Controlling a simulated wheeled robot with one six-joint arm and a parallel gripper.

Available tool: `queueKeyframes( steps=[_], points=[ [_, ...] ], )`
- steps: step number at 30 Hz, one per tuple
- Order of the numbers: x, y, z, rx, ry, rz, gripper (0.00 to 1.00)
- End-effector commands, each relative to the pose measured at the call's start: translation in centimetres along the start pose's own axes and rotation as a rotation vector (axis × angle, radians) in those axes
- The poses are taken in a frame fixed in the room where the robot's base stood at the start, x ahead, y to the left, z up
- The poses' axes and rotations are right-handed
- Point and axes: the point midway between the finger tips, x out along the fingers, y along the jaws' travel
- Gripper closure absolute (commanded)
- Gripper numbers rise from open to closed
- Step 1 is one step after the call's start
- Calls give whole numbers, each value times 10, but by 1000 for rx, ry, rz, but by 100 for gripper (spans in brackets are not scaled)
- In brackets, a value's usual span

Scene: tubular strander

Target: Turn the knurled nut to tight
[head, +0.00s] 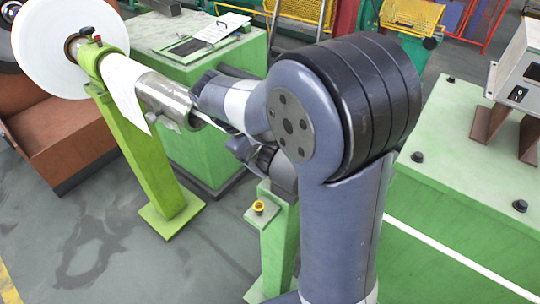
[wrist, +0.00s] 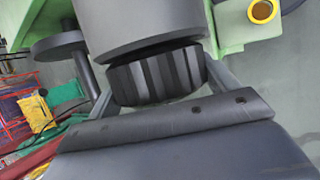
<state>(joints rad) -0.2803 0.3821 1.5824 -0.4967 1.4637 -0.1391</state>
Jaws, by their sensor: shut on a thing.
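The knurled nut (wrist: 158,76) is a dark, ribbed ring below a smooth grey cylinder (wrist: 140,30) in the wrist view. My gripper (wrist: 165,85) is shut on the nut, with a finger on each side of it and its dark body filling the bottom of the view. I cannot tell from the ribs how tight the nut is.
In the head view a shiny metal cylinder (head: 165,98) sits by a green post (head: 150,160) with a white reel (head: 65,35) behind. Green machine beds flank my arm; grey floor is open at lower left.

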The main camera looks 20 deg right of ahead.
Motion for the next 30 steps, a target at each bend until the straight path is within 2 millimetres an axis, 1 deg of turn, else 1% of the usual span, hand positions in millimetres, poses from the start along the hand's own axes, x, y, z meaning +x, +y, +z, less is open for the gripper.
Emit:
queueKeyframes(
  steps=[4,13,14,19,20,26,30],
  points=[
    [1,-1,0,19,2,51,41],
    [0,0,0,24,2,55,41],
    [0,0,0,24,2,55,16],
    [0,0,0,23,1,55,2],
    [0,0,0,23,1,54,0],
    [0,0,0,23,2,54,0],
    [-8,0,-1,23,4,55,0]
  ],
)
